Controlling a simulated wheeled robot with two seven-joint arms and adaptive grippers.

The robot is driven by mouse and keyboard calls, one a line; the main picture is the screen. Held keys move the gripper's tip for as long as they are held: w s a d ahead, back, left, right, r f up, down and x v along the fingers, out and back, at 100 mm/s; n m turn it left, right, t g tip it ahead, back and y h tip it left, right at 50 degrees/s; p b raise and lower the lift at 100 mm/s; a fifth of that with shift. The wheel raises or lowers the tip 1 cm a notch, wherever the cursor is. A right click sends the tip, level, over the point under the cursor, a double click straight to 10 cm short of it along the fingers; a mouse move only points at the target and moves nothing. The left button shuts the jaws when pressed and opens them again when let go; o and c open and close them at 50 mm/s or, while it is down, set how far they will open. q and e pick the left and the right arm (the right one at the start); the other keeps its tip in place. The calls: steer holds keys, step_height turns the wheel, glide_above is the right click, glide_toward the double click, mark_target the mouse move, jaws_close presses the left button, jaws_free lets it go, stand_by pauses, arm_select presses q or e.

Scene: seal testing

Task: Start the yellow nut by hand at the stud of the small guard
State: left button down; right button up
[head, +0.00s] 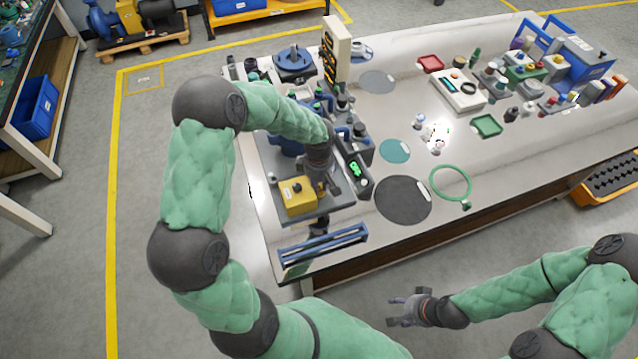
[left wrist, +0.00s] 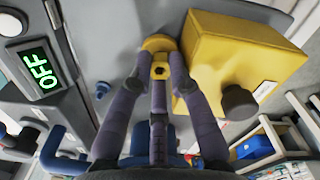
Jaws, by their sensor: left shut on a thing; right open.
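My left gripper (head: 325,190) is low over the grey plate, beside a yellow box with a dark knob (head: 298,195), probably the small guard. The left wrist view shows my left fingers (left wrist: 160,75) shut around the yellow nut (left wrist: 160,72), its dark hole visible. Just beyond the nut is a round yellow piece (left wrist: 158,43); I cannot tell whether nut and piece touch. The yellow box also shows there (left wrist: 240,55), close by the right-hand finger. I cannot make out the stud. My right gripper (head: 400,312) is open and empty, in front of the bench.
A unit with a green lit display (head: 354,168) stands right of the left gripper; it reads OFF in the left wrist view (left wrist: 42,70). A blue-framed rack (head: 322,250) lies at the front edge. A dark round mat (head: 403,200) and a green ring (head: 451,183) lie further right.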

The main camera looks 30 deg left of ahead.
arm_select(q)
steer(key=shift+d+f+m+p, duration=0.1)
steer(key=shift+m+p, duration=0.25)
steer(key=shift+m, duration=1.35)
steer(key=shift+s, duration=0.1)
steer(key=shift+m+p, duration=0.4)
steer(key=shift+m, duration=0.8)
steer(key=c, duration=1.1)
jaws_free()
